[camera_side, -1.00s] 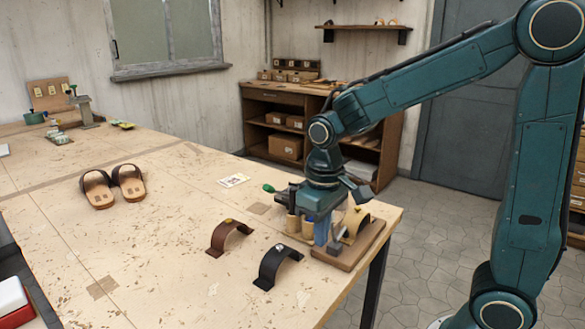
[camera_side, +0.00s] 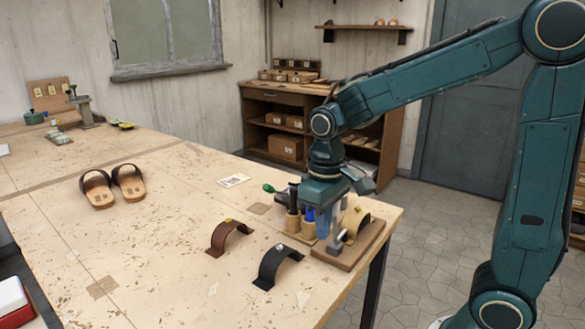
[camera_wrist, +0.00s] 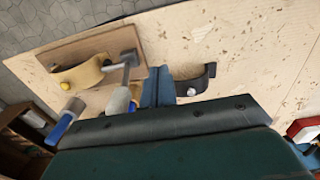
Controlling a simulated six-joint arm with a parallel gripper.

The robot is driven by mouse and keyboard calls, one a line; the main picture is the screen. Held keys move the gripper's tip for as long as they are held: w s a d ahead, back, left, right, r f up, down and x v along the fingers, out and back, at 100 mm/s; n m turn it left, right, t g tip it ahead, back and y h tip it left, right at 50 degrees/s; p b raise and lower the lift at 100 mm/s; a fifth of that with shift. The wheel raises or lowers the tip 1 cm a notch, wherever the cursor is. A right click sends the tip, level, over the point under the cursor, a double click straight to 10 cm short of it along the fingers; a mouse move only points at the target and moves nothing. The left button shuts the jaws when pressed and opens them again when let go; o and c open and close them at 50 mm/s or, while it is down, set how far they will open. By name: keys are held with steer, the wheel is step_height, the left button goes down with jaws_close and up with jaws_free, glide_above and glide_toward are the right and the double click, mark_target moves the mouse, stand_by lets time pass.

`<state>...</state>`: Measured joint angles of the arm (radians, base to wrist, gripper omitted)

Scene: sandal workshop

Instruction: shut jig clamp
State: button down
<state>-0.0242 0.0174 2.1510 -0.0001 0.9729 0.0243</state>
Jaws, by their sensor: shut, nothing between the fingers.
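The jig (camera_side: 345,262) is a wooden board at the right corner of the bench, with a tan arched strap (camera_side: 360,219) on it. Its grey metal clamp (camera_side: 337,243) stands at the board's near left part. In the wrist view the jig board (camera_wrist: 48,58) lies upper left, and the clamp (camera_wrist: 128,58) has an arm running down to a pale grip (camera_wrist: 119,100). I cannot tell whether the clamp is open or shut. My gripper (camera_side: 325,228) points down behind the clamp; its blue fingers (camera_wrist: 158,88) are shut, empty, beside the clamp grip.
A brown strap (camera_side: 230,232) and a black strap (camera_side: 278,262) lie left of the jig. A pair of sandals (camera_side: 113,186) is farther left. The bench centre is clear.

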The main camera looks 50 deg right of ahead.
step_height(320, 180, up, 7)
steer(key=a, duration=0.1)
steer(key=shift+f, duration=0.2)
stand_by(0.5)
steer(key=s+d+t, duration=0.1)
steer(key=s+t, duration=0.4)
steer(key=s, duration=0.8)
steer(key=shift+d+r+t, duration=0.2)
steer(key=shift+d+t, duration=0.1)
steer(key=shift+d, duration=0.1)
